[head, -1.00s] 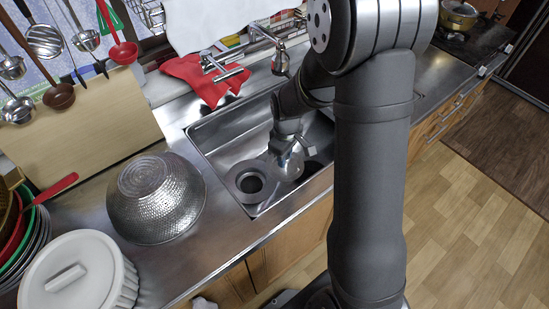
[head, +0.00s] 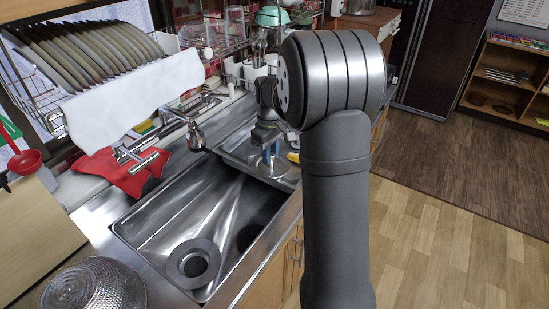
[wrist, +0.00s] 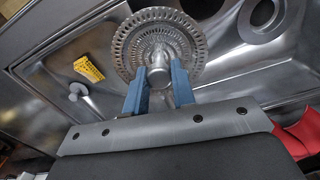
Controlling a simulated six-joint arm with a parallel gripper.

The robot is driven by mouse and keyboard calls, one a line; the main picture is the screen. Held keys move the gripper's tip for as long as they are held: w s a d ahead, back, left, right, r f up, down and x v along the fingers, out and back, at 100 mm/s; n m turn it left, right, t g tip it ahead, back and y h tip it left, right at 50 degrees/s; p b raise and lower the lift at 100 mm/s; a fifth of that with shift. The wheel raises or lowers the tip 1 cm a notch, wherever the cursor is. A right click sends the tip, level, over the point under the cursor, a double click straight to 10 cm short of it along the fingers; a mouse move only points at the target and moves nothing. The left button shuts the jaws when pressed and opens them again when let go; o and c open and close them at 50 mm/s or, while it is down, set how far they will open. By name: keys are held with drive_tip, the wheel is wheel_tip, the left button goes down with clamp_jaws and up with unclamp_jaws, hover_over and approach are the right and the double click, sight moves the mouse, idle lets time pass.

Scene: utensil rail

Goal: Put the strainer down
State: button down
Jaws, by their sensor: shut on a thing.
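The strainer is a round, perforated metal disc with a central knob (wrist: 155,45). My gripper's two blue fingers (wrist: 160,82) are shut on its knob in the wrist view. In the head view my gripper (head: 268,148) points down over the shallow metal drainboard (head: 240,151) to the right of the sink, with the strainer (head: 270,168) below the fingers. I cannot tell whether the strainer touches the surface.
The deep sink (head: 170,232) lies left of the drainboard, with a ringed drain (head: 193,263) in it. A yellow sponge-like item (wrist: 88,68) and a small grey item (wrist: 80,92) lie near the strainer. A faucet (head: 195,135) and red cloth (head: 118,172) are behind the sink.

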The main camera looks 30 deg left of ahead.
drive_tip(key=w+d+r+m, duration=0.2)
drive_tip(key=w+d+m, duration=0.4)
drive_tip(key=w+d, duration=0.8)
drive_tip(key=w+d+f+m, duration=0.1)
drive_tip(key=d+f+m, duration=0.15)
drive_tip(key=d, duration=0.95)
drive_tip(key=w+d+f+m, duration=0.15)
drive_tip(key=d+m, duration=0.25)
drive_tip(key=d, duration=0.8)
drive_tip(key=s+a+n, duration=0.2)
drive_tip(key=a+n, duration=0.7)
drive_tip(key=a, duration=1.9)
drive_tip(key=shift+s+a+f, duration=0.2)
drive_tip(key=shift+a+f, duration=1.6)
drive_tip(key=shift+a, duration=0.25)
drive_tip(key=shift+s+a+f, duration=0.2)
drive_tip(key=shift+a+f, duration=1.65)
drive_tip(key=shift+a, duration=0.15)
drive_tip(key=shift+s+a+f, duration=0.2)
drive_tip(key=shift+a+f, duration=1.6)
drive_tip(key=shift+a, duration=0.25)
drive_tip(key=shift+f, duration=0.1)
